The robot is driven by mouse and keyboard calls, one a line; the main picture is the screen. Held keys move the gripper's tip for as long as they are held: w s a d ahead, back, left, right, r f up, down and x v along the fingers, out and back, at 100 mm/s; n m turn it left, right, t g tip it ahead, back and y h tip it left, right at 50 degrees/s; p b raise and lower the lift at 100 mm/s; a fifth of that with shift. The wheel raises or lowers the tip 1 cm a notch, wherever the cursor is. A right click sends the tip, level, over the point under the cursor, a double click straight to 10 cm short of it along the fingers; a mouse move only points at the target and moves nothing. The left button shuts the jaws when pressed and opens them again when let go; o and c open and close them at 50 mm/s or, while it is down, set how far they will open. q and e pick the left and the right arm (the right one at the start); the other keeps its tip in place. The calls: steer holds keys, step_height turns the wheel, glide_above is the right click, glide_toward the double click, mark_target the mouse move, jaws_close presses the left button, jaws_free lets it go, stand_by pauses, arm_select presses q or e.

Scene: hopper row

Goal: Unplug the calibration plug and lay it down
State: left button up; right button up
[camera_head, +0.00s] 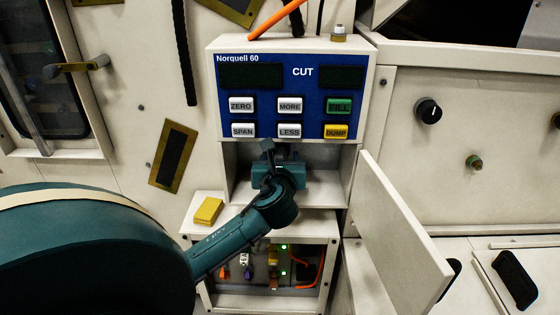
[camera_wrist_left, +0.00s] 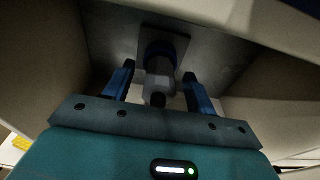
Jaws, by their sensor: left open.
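The calibration plug (camera_wrist_left: 160,82) is a pale grey cylinder with a dark end in the left wrist view. It sits in a round blue-collared socket (camera_wrist_left: 170,46) on a grey plate. My left gripper (camera_wrist_left: 160,74) is open, with one blue finger on each side of the plug and a visible gap on both sides. In the head view, my left gripper (camera_head: 280,172) reaches into the recess under the blue Norquell 60 panel (camera_head: 290,88). My arm hides the plug there. My right gripper is not in view.
A yellow block (camera_head: 208,211) lies on the pale ledge left of the recess. An open white door panel (camera_head: 396,225) juts out at the right. Below, an open bay (camera_head: 320,225) holds cables, connectors and green lights. The recess walls and ceiling surround the gripper closely.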

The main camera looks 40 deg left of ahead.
arm_select(q)
steer(key=shift+c, duration=0.5)
steer(key=c, duration=0.9)
steer(key=o, duration=0.4)
steer(key=c, duration=0.6)
steer(key=shift+f+p+v, duration=0.2)
steer(key=shift+p+v, duration=1.05)
steer(key=shift+v, duration=0.1)
steer(key=shift+s+d, duration=0.1)
steer(key=shift+s, duration=0.05)
